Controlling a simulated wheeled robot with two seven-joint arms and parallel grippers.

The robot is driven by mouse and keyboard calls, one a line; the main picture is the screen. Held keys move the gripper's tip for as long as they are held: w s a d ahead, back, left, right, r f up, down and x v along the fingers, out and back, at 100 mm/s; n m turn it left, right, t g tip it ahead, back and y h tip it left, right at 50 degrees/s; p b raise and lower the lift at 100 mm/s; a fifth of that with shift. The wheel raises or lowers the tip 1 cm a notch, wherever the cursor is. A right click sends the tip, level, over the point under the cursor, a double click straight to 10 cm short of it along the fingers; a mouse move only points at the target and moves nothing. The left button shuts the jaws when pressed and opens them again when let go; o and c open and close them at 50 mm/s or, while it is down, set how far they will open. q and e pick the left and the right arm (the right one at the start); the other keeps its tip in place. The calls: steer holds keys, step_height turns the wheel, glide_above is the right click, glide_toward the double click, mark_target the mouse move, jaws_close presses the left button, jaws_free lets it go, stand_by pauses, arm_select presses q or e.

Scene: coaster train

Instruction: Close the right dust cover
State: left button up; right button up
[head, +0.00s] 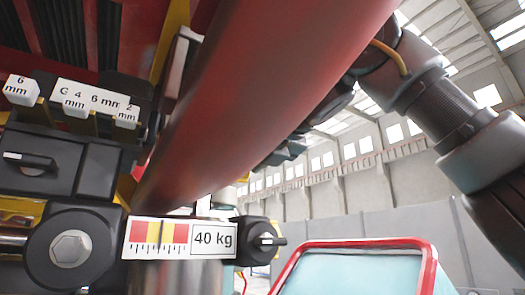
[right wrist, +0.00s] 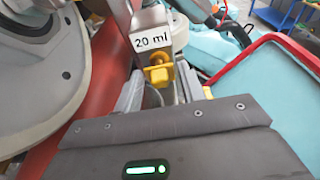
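A small yellow fitting (right wrist: 158,74) hangs under a grey block labelled "20 ml" (right wrist: 150,42) in the right wrist view. It may be the right dust cover, but I cannot tell for sure, nor whether it is open. My right gripper (right wrist: 160,92) points at this fitting with its two grey fingers apart, one on each side of the gap below it. I see no clear contact. In the head view my right arm comes in at the upper right, and its gripper is mostly hidden behind a large red tube. My left gripper is not in view.
The large red tube (head: 270,90) crosses the head view close in front. On the left are white labelled blocks (head: 75,105), black knobs and a "40 kg" gauge (head: 180,238). A red-rimmed pale blue panel (head: 355,270) stands lower right, also in the right wrist view (right wrist: 290,90).

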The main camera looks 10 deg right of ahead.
steer(key=b+v, duration=0.2)
steer(key=v, duration=0.7)
steer(key=shift+s, duration=0.2)
steer(key=shift+d, duration=0.1)
